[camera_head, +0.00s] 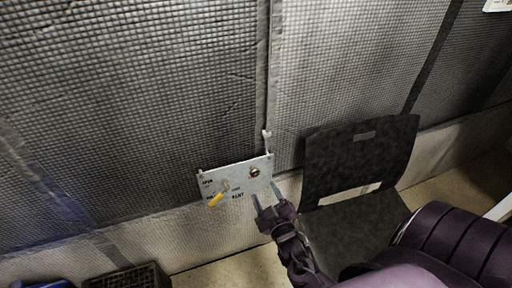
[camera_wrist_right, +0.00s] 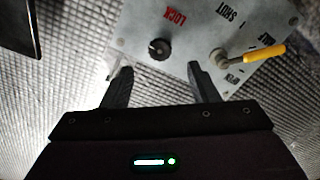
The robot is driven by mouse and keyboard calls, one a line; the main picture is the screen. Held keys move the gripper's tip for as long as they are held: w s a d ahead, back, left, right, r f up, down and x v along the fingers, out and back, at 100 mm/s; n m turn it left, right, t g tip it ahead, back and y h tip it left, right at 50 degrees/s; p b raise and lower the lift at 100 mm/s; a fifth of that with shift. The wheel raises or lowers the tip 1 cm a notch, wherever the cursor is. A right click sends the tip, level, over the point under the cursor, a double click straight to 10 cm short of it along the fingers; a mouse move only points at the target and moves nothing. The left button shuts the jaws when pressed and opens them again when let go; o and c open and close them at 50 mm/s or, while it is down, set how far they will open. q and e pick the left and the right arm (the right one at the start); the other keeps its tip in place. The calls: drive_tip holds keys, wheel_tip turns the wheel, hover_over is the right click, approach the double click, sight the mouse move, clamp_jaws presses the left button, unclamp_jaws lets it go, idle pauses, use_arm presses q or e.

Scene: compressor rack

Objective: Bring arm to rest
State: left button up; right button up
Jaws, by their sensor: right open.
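My right gripper (camera_head: 265,199) is open and empty, with its fingertips in front of the lower right part of a grey metal panel (camera_head: 240,174) on the quilted wall. In the right wrist view, the open fingers (camera_wrist_right: 160,75) point at the panel (camera_wrist_right: 192,20), and a dark round knob (camera_wrist_right: 159,49) shows between and beyond them. A yellow-handled lever (camera_wrist_right: 264,53) is on the panel, right of the fingers in that view; it also shows in the head view (camera_head: 217,198). I cannot tell whether a fingertip touches the panel. My left gripper is not in view.
A dark seat (camera_head: 360,155) with an upright back stands right of the panel, close to my right arm. A black crate (camera_head: 127,278) and a blue object (camera_head: 45,284) are at the lower left. Quilted wall (camera_head: 120,100) fills the upper area.

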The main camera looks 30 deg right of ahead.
drive_tip(key=s+a+f+g+y, duration=0.2)
drive_tip(key=s+f+g, duration=0.35)
drive_tip(key=f, duration=0.85)
drive_tip(key=s+a+f+g+y, duration=0.1)
drive_tip(key=s+a+f+g, duration=0.2)
drive_tip(key=s+f, duration=0.8)
drive_tip(key=s+a+f+m+g+y, duration=0.1)
drive_tip(key=s+a+f+g, duration=0.2)
drive_tip(key=s+f+g, duration=0.5)
drive_tip(key=s+f, duration=0.6)
drive_tip(key=s, duration=0.4)
drive_tip(key=shift+s+f, duration=0.15)
drive_tip(key=shift+s, duration=0.05)
